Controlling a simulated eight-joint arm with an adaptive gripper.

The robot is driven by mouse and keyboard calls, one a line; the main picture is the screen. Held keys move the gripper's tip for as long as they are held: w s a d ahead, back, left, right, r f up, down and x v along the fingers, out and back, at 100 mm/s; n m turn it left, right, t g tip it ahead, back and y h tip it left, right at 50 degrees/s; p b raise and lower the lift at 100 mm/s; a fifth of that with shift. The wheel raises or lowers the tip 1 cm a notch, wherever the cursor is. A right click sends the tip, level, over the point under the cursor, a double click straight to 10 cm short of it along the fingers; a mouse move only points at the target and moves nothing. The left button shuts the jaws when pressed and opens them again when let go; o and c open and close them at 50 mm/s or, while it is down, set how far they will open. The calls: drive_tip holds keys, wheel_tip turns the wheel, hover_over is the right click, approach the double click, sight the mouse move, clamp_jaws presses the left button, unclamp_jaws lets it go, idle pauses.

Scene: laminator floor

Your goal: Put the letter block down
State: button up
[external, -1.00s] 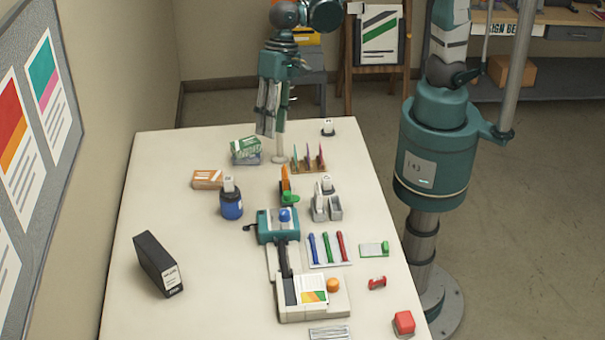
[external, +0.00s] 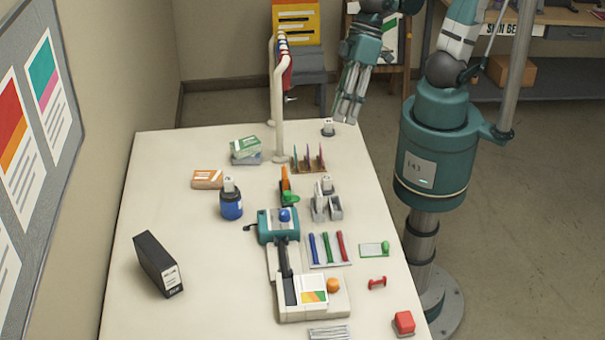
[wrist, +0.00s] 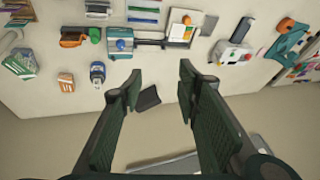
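A small white block (external: 328,128) with a dark mark on its upper part stands near the far right corner of the white table (external: 165,210); I take it as the letter block, but the mark is too small to read. My gripper (external: 346,119) points down just right of and slightly above it in the external view. In the wrist view my gripper's two fingers (wrist: 160,82) are spread apart, with nothing held between them. I cannot make out the block in the wrist view.
A white rail (external: 279,115) with hanging straps stands left of my gripper. A card rack (external: 308,162), a green-and-white box (external: 244,147), a blue bottle (external: 231,206), a teal machine (external: 278,230) and a black binder (external: 158,264) stand on the table. The table's left side is mostly clear.

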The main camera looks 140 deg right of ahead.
drive_tip(key=s+a+n+t, duration=0.1)
drive_tip(key=s+a+n, duration=0.6)
drive_tip(key=s, duration=0.1)
drive_tip(key=shift+a+r+n+t, duration=0.2)
drive_tip(key=shift+a+n+t, duration=0.1)
drive_tip(key=shift+a+t, duration=0.1)
